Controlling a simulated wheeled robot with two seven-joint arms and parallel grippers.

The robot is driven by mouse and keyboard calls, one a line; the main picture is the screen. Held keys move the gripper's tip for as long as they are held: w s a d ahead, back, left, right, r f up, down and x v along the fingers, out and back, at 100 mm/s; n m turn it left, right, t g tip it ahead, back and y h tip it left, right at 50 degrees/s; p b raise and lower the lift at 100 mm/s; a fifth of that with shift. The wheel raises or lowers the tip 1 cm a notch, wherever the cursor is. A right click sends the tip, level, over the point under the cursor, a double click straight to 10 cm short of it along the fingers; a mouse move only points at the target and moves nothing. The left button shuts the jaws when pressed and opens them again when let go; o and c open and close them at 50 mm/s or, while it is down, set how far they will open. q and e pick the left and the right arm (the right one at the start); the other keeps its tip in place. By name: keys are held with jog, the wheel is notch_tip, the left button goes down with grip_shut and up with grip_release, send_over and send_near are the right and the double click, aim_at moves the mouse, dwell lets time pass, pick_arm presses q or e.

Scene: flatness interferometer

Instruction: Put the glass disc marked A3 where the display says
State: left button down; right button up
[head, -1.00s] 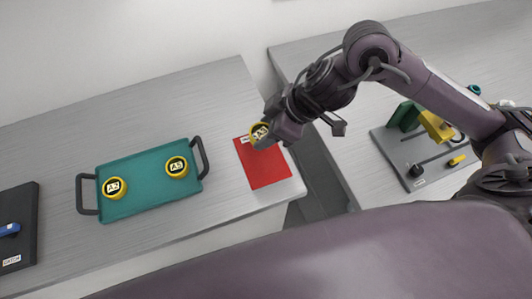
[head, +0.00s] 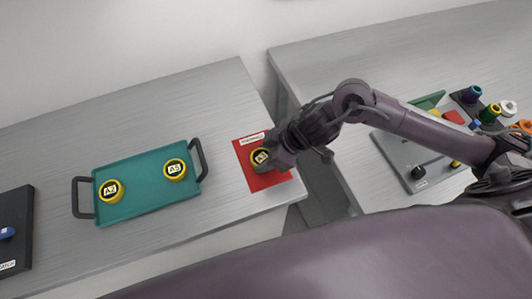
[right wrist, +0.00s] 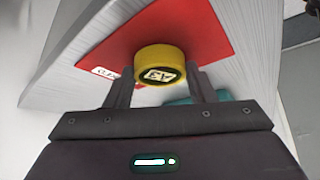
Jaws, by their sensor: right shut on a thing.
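The glass disc marked A3 (head: 259,157) has a yellow rim and a black top with a white label. It is over the red mat (head: 266,182) at the right end of the left table. My right gripper (head: 270,158) is shut on it; in the right wrist view the disc A3 (right wrist: 160,66) sits between the two fingers (right wrist: 160,88). I cannot tell whether the disc touches the mat. The mat has a white label (head: 252,139), too small to read. No display with readable text shows. My left gripper is not in view.
A teal tray (head: 133,211) with dark handles holds discs A2 (head: 110,190) and A5 (head: 175,169). A dark board (head: 17,215) lies at the far left. A grey board (head: 398,160) and several coloured pieces are on the right table. A gap separates the tables.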

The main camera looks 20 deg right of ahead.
jog(key=shift+f, duration=0.15)
jog(key=o, duration=1)
jog(key=shift+d+r, duration=0.1)
jog(key=shift+r, duration=0.2)
jog(key=v, duration=1.1)
jog(key=shift+s+r, duration=0.15)
jog(key=shift+r, duration=0.1)
jog(key=shift+d, duration=0.1)
